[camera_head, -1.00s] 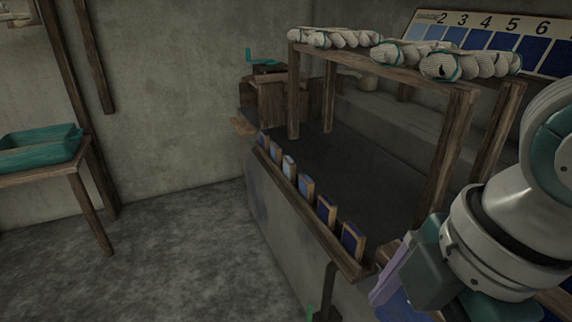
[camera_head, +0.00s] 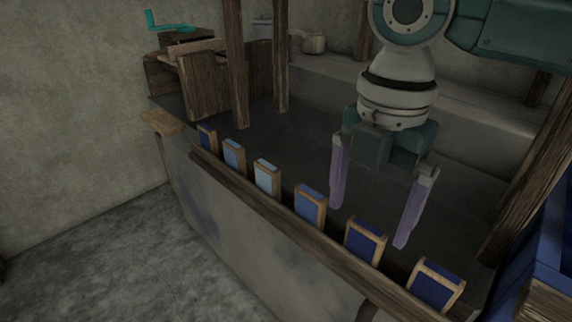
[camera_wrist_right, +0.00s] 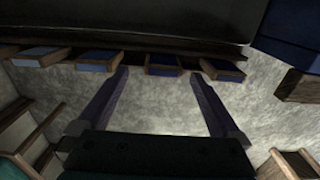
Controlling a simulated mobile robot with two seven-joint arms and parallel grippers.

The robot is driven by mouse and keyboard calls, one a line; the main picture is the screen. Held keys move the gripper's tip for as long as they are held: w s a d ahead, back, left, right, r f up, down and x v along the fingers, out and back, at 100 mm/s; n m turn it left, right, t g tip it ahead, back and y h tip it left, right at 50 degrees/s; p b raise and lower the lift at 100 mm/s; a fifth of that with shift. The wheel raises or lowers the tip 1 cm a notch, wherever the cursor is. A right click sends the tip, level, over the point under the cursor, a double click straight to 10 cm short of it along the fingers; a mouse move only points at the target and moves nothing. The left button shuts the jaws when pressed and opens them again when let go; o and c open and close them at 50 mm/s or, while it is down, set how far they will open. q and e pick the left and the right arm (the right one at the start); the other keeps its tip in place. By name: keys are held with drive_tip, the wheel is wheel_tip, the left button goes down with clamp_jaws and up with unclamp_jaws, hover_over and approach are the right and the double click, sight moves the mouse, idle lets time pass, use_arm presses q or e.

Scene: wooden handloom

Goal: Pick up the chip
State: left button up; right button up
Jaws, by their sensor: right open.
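Several small chips, blue faces in wooden frames, stand in a row along the wooden rail. They run from dark blue (camera_head: 207,138) through pale blue (camera_head: 267,177) to mid blue (camera_head: 309,204) and dark blue (camera_head: 365,241), (camera_head: 434,287). I cannot tell which one the task names. In the right wrist view a dark blue chip (camera_wrist_right: 165,64) lies between the fingertips, apart from both. My left gripper is not in view.
The wooden rail (camera_head: 270,210) edges a stone bench with a dark top (camera_head: 290,140). Wooden posts (camera_head: 237,60) rise at the back and a thick one (camera_head: 530,170) at right. A blue object (camera_head: 555,235) stands at the right edge. Neighbouring chips stand close by.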

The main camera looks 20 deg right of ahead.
sight(369, 227)
drive_tip(key=f+b, duration=0.1)
drive_tip(key=f, duration=0.3)
drive_tip(key=f+b, duration=0.1)
drive_tip(key=f, duration=0.1)
drive_tip(key=shift+s+d+b, duration=0.15)
drive_tip(key=shift+s+b, duration=0.1)
drive_tip(key=shift+b, duration=0.05)
drive_tip(key=shift+c, duration=0.6)
drive_tip(key=shift+r, duration=0.1)
drive_tip(key=c, duration=1.3)
